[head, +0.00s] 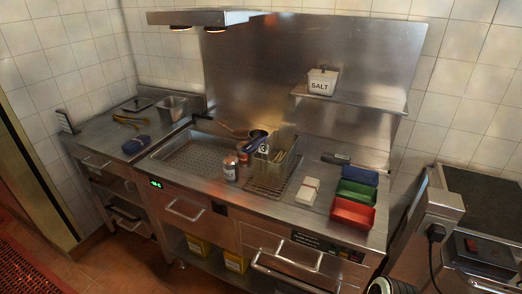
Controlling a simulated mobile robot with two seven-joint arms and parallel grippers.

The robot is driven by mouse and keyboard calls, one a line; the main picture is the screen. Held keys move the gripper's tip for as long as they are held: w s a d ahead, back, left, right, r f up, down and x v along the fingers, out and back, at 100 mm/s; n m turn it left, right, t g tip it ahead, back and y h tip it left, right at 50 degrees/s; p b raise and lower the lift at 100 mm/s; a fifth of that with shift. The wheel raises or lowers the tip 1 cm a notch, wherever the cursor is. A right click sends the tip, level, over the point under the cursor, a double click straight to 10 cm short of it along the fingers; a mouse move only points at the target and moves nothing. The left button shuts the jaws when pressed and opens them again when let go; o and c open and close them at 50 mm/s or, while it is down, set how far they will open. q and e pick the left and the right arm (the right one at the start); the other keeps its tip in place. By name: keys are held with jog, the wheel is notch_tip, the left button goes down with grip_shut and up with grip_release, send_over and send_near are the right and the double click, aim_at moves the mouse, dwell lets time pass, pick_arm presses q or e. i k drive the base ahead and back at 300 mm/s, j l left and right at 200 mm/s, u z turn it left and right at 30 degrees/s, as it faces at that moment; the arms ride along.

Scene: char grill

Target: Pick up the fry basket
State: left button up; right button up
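The fry basket (276,166) is a wire basket standing on the counter in the middle of the head view, on or beside a wire rack (265,190). A dark blue handle (253,144) rises at its upper left and seems to belong to it. Yellowish pieces that look like fries show inside. Neither of my grippers is in view. A white and black rounded part at the bottom edge, right of centre, looks like part of my own body.
Cans (231,169) stand close left of the basket. A white box (308,191) and red (352,214), green and blue trays lie to its right. A salt container (322,82) sits on the shelf above. A heat lamp hood (205,17) hangs upper left.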

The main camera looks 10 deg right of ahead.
aim_at(266, 172)
jog(key=i+j, duration=0.35)
jog(key=j, duration=0.15)
jog(key=i+j, duration=0.35)
jog(key=j, duration=0.15)
